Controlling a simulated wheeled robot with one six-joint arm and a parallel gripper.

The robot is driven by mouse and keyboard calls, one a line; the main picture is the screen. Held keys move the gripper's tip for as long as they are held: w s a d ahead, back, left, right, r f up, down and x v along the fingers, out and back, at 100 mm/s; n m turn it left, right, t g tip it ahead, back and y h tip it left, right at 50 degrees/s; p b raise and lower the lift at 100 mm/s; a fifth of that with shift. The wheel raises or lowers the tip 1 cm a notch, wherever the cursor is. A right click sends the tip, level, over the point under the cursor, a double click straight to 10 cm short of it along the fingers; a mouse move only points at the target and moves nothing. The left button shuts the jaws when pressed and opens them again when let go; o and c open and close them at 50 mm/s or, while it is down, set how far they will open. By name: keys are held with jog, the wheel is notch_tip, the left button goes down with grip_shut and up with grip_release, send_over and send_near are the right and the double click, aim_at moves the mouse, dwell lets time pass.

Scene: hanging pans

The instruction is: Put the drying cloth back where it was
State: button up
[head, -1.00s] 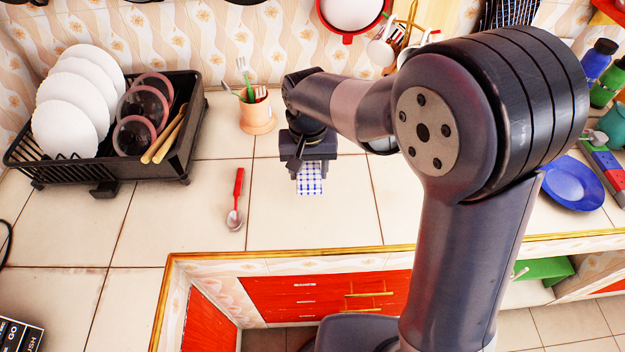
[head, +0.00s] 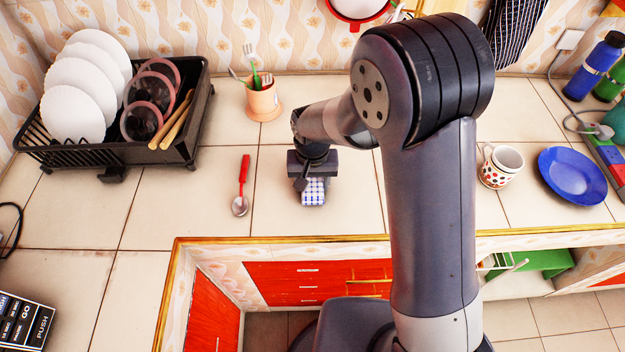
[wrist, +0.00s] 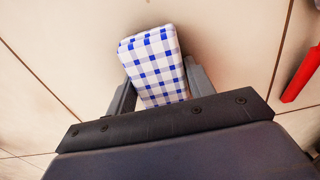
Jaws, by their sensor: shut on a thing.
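The drying cloth is a folded blue-and-white checked cloth (head: 314,192) at my gripper, just below it in the head view. In the wrist view the cloth (wrist: 153,65) lies between the two fingers. My gripper (head: 313,178) points down at the tiled counter, right of the red-handled spoon. In the wrist view my gripper (wrist: 160,88) is shut on the cloth. The cloth is at or close to the counter; I cannot tell whether it touches. Its near end is hidden by the gripper body.
The red-handled spoon (head: 242,186) lies left of the gripper. A black dish rack (head: 110,155) with plates stands at the left, a utensil cup (head: 263,101) behind. A spotted mug (head: 499,166) and blue plate (head: 572,177) are at the right. The counter's front edge (head: 300,238) is near.

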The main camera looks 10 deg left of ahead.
aim_at(312, 181)
jog(key=shift+f, duration=0.15)
jog(key=o, duration=0.9)
notch_tip(312, 181, up, 12)
jog(key=shift+s+r+b, duration=0.1)
jog(key=shift+r+b, duration=0.1)
jog(key=shift+b, duration=0.35)
